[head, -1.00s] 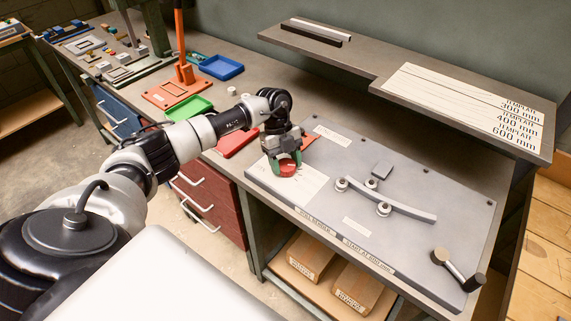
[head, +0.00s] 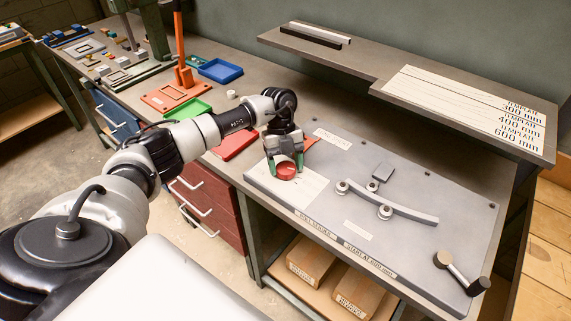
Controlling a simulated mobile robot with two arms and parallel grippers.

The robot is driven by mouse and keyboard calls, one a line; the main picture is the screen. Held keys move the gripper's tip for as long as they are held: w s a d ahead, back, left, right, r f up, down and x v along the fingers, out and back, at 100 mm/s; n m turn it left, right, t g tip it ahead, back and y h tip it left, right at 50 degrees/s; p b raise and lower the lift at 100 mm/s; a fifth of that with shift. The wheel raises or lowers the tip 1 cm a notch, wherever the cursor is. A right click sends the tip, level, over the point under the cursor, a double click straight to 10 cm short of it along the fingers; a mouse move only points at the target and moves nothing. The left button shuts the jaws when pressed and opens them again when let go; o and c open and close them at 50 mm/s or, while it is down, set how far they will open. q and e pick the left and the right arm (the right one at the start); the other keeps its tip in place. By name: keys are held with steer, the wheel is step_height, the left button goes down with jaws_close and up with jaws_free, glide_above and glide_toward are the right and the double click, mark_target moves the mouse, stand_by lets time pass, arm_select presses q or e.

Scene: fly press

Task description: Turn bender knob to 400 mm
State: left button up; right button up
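The grey roll bender plate (head: 430,240) lies on the bench. Its red round knob (head: 287,172) sits on a pale dial panel (head: 306,186) at the plate's left end. My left gripper (head: 286,166) points down at the knob, with one green-tipped finger on each side of it. I cannot tell whether the fingers press on the knob or stand just clear of it. The gripper hides the knob's far side, and the dial marks are too small to read. My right gripper is not in view.
A curved bar (head: 402,206) rests against rollers on the plate, with a crank handle (head: 459,273) at the right. A raised shelf (head: 345,60) holds a template card (head: 465,108).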

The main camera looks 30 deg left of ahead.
arm_select(q)
steer(key=shift+o, duration=1.2)
steer(key=b+v, duration=0.2)
steer(key=v, duration=0.8)
steer(key=shift+a+r+b, duration=0.2)
steer(key=shift+r+b, duration=0.1)
steer(key=shift+b, duration=0.05)
